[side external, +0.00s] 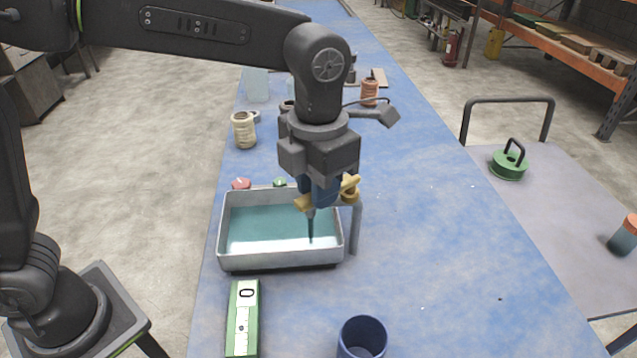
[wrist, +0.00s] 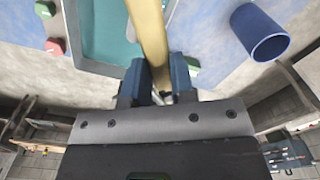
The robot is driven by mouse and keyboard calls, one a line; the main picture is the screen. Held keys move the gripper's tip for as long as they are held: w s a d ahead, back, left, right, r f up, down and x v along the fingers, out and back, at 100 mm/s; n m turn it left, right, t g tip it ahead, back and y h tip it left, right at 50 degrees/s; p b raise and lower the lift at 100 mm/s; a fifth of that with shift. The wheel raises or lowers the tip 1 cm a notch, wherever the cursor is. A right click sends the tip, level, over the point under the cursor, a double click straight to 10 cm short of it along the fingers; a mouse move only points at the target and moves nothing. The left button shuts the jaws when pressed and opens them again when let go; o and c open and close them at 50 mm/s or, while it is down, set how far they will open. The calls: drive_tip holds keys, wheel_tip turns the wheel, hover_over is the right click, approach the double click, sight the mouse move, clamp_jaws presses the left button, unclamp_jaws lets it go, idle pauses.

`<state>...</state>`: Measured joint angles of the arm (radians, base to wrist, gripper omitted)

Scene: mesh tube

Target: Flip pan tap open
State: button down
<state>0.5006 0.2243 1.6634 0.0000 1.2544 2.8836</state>
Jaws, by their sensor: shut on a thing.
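The pan (side external: 280,262) is a pale grey rectangular tray with a teal inside, on the blue table in the side view. Part of it also shows in the wrist view (wrist: 72,30). The tap's yellow lever (side external: 350,188) lies over the pan's right back corner, near a grey upright post (side external: 356,228). My gripper (side external: 319,197) points down there, its blue fingers shut on the lever. In the wrist view the yellow bar (wrist: 148,32) runs up from between my fingers (wrist: 160,80). A thin dark piece (side external: 310,227) hangs below into the pan; I cannot tell what it is.
A blue cup (side external: 362,338) stands at the front. A green box (side external: 242,318) with a white strip lies front left. Small red (side external: 241,184) and green (side external: 280,182) pieces sit behind the pan. A cream mug (side external: 244,130) stands further back. The table's right side is mostly clear.

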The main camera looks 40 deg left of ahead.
drive_tip(key=c, duration=1)
unclamp_jaws()
drive_tip(key=shift+o, duration=0.2)
wheel_tip(320, 180, up, 14)
drive_tip(key=shift+c, duration=0.4)
